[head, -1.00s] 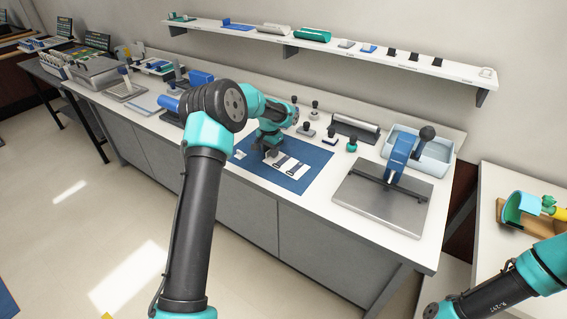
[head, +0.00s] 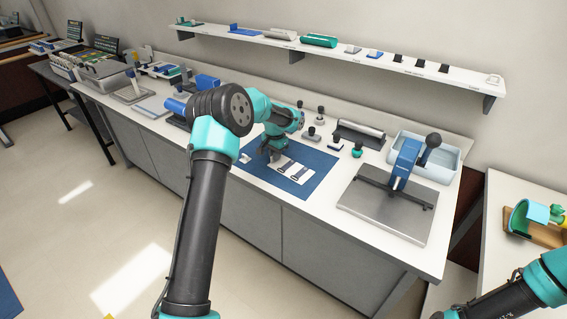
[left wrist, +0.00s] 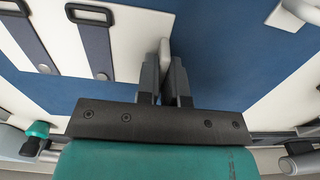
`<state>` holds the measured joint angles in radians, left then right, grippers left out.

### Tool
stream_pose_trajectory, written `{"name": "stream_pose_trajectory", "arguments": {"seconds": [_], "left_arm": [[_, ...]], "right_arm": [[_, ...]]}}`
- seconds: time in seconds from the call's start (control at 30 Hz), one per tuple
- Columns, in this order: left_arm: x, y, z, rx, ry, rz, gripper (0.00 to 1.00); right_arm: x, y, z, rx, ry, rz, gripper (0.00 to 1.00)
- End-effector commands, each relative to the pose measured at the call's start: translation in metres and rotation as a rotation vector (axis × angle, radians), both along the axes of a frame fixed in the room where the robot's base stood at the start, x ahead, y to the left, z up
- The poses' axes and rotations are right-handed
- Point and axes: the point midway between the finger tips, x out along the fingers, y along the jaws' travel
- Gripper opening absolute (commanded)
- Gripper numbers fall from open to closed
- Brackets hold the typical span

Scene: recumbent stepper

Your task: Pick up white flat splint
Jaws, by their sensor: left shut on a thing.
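My left gripper (head: 273,157) points down over the blue mat (head: 312,186), at the left edge of the white pieces. In the left wrist view its fingers (left wrist: 166,82) are closed on a thin, rounded white edge (left wrist: 164,50), apparently the white flat splint. A white panel with dark straps and buckles (head: 294,169) lies on the mat right beside the gripper, and it fills the left of the wrist view (left wrist: 124,40). The fingers hide where the held piece meets the panel. My right gripper is out of view; only part of the right arm shows at the lower right.
A grey press plate with a blue lever (head: 384,215) stands to the right of the mat. A pale blue tub (head: 442,164) and a silver roller (head: 360,131) stand behind. Several black-knobbed stamps are behind the mat. A shelf (head: 345,53) runs along the wall.

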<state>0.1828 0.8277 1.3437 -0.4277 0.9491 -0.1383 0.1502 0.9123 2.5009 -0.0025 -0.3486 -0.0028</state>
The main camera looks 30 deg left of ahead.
Motion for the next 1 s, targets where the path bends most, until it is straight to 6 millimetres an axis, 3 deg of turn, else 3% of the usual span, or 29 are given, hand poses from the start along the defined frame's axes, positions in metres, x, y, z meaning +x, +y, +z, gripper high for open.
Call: {"name": "stream_pose_trajectory", "arguments": {"seconds": [0.23,0.5,0.77,1.0], "left_arm": [[0.0,0.0,0.009,0.0,-0.001,0.0,0.0],[0.0,0.0,0.038,0.0,-0.003,0.001,0.0],[-0.024,-0.015,0.039,0.0,0.001,-0.002,0.0],[-0.062,-0.038,0.043,0.0,0.001,-0.003,0.0]], "right_arm": [[0.0,0.0,0.0,0.0,0.0,0.0,0.43],[0.0,0.0,0.0,0.0,0.0,0.0,0.43],[0.0,0.0,0.0,0.0,0.0,0.0,0.43],[0.0,0.0,0.0,0.0,0.0,0.0,0.43]]}}
